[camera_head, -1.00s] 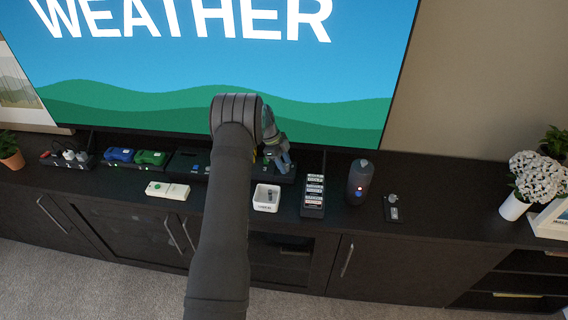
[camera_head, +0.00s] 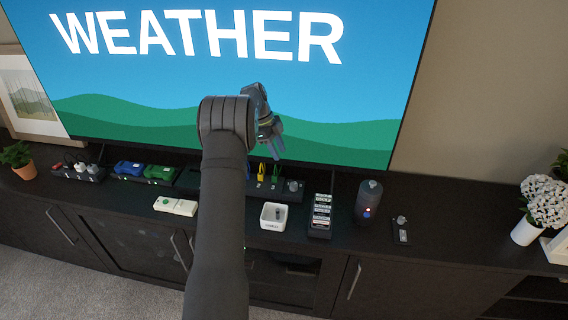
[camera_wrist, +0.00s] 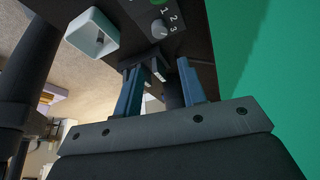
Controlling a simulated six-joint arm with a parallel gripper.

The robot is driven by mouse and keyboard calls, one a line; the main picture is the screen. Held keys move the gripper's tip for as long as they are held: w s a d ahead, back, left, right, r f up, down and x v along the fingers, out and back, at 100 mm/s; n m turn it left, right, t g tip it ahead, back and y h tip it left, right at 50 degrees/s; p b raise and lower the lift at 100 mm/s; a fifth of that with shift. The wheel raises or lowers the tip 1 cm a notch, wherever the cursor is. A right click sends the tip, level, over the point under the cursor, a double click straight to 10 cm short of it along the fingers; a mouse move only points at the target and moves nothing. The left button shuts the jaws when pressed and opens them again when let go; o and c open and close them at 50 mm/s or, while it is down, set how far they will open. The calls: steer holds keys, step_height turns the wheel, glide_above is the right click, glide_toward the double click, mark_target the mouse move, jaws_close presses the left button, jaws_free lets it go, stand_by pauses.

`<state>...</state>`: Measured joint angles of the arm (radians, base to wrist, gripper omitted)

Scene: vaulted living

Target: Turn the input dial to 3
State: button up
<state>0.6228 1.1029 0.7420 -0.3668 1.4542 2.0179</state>
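The input dial (camera_head: 293,186) is a small grey knob at the right end of a low black box (camera_head: 284,195) under the television. In the wrist view the dial (camera_wrist: 159,28) has the numbers 1, 2 and 3 printed beside it. Its pointer is too small to read for certain. My gripper (camera_head: 276,153) is raised above and behind the box, in front of the screen, apart from the dial.
A small dark switch plate (camera_head: 401,231) lies farther right. My arm hides part of the cabinet top.

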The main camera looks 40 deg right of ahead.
mark_target(293, 184)
steer(key=shift+v, duration=1.2)
steer(key=x, duration=1.7)
steer(key=shift+s+d+f, duration=0.1)
steer(key=shift+s+f, duration=0.05)
steer(key=shift+f, duration=0.05)
